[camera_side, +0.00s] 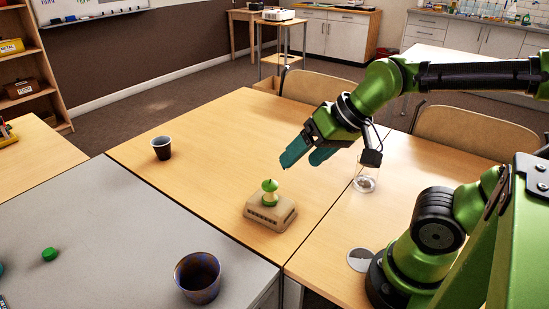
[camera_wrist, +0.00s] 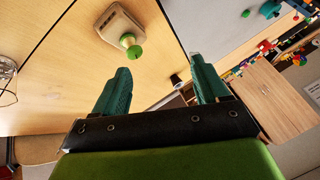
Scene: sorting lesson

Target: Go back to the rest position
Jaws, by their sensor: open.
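My gripper (camera_side: 303,152) is in the air above the wooden table, up and to the right of a beige block-like base (camera_side: 275,214). Its two teal fingers are apart with nothing between them; they also show in the wrist view (camera_wrist: 160,88). A green-topped, apple-core-like piece (camera_side: 269,190) stands upright on the base. In the wrist view the base (camera_wrist: 112,22) and the piece (camera_wrist: 131,46) lie beyond the fingers, clear of them.
A dark cup (camera_side: 162,148) stands at the table's far left. A speckled cup (camera_side: 198,277) and a green cap-like object (camera_side: 50,254) are on the grey table. Chairs line the back right.

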